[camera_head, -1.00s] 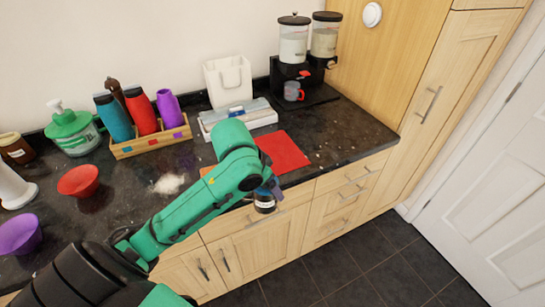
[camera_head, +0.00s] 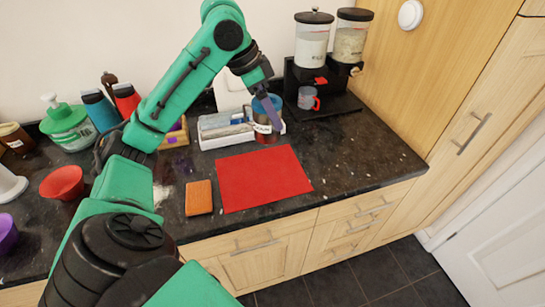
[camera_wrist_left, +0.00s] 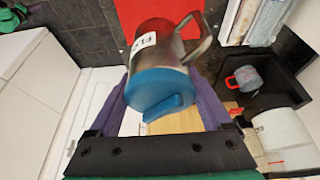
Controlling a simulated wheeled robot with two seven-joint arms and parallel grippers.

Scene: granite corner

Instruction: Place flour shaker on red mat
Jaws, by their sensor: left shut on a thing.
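The flour shaker (camera_head: 265,134) has a blue lid, a metal body and a white label. My left gripper (camera_head: 270,112) is shut on it; its purple fingers partly cover it. In the head view it shows at the back of the counter, behind the mat and beside the white tray. The red mat (camera_head: 262,180) lies flat and bare near the counter's front. In the left wrist view the shaker (camera_wrist_left: 160,70) shows its lid, handle and label between the fingers, with part of the red mat (camera_wrist_left: 135,12) beyond. My right gripper is not in view.
An orange sponge (camera_head: 199,198) lies left of the mat. A white tray (camera_head: 225,142) stands behind it. A black dispenser (camera_head: 327,88) with two clear containers and a measuring cup (camera_head: 308,98) stands at the back right. The counter right of the mat is mostly clear.

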